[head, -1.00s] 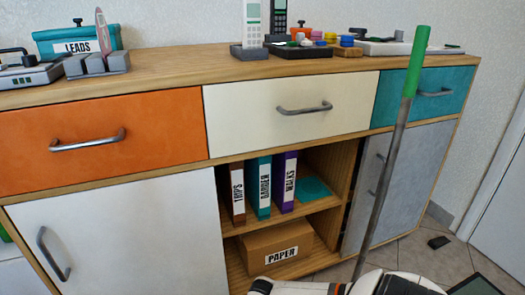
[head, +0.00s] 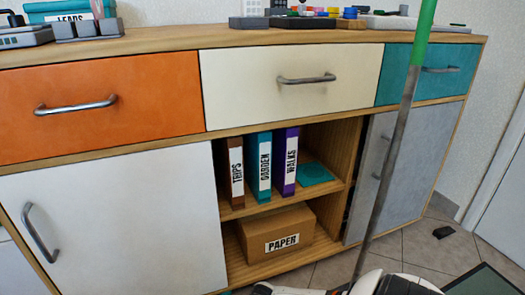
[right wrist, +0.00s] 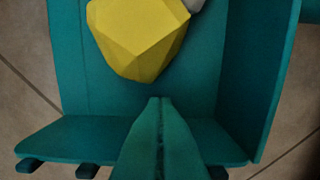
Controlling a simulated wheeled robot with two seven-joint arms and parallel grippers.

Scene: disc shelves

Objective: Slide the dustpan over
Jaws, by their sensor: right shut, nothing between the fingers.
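In the right wrist view a teal dustpan (right wrist: 240,70) with raised walls lies over the floor tiles. A yellow faceted lump (right wrist: 138,35) is in it. My right gripper (right wrist: 160,101) is shut and empty, its two fingers together over the pan; I cannot tell whether they touch it. In the head view a long pole (head: 392,150) with a green grip stands tilted at the right; its lower end is hidden behind my right arm, and I cannot tell what it belongs to. The dustpan is hidden in the head view. My left gripper is not in view.
A wooden cabinet (head: 275,130) with orange, cream and teal drawers stands ahead. Its open shelf holds several binders and a PAPER box (head: 277,233). A small black object (head: 443,232) and a dark green mat (head: 492,266) lie on the tiled floor at the right.

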